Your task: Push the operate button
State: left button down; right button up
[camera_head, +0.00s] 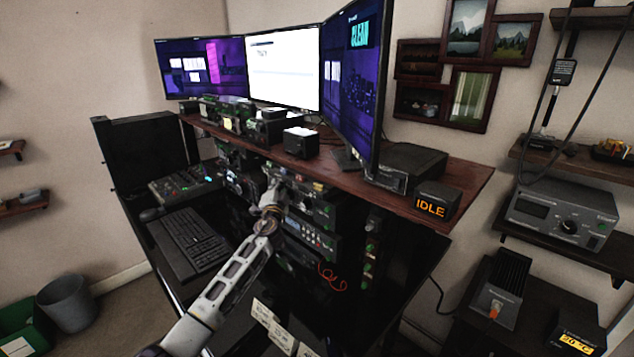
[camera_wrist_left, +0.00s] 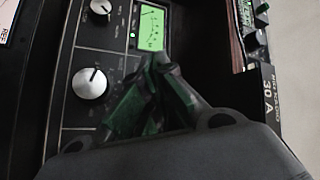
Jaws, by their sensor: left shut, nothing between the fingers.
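My left gripper (camera_head: 271,178) reaches to the front of the equipment rack under the desk shelf. In the left wrist view its two dark fingertips (camera_wrist_left: 160,64) are closed together, with nothing between them. They are in front of a black panel (camera_wrist_left: 112,52), just below a lit green meter (camera_wrist_left: 151,28). Whether they touch the panel, I cannot tell. The panel has a large silver knob (camera_wrist_left: 90,83) and a smaller knob (camera_wrist_left: 101,9) to the left of the fingers. I cannot make out a button marked operate; the fingers and gripper body hide the lower panel. My right gripper is not in view.
A wooden shelf (camera_head: 455,181) with three monitors overhangs the rack. A small box (camera_head: 433,201) on it reads IDLE. A keyboard (camera_head: 187,243) lies at the left. In the wrist view, a unit labelled 30 A (camera_wrist_left: 268,90) stands right of the panel.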

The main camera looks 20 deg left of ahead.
pick_arm(q)
jog(key=shift+w+d+b, duration=0.2)
jog(key=shift+w+b, duration=0.25)
jog(key=shift+w, duration=0.05)
dwell(0.7)
jog(key=shift+s, duration=0.1)
jog(key=shift+s+a, duration=0.2)
jog(key=shift+s, duration=0.25)
dwell(0.4)
jog(key=s+a+p, duration=0.1)
jog(key=s+a, duration=0.1)
jog(key=s, duration=0.3)
jog(key=shift+s+a, duration=0.15)
jog(key=shift+s, duration=0.15)
dwell(0.4)
dwell(0.3)
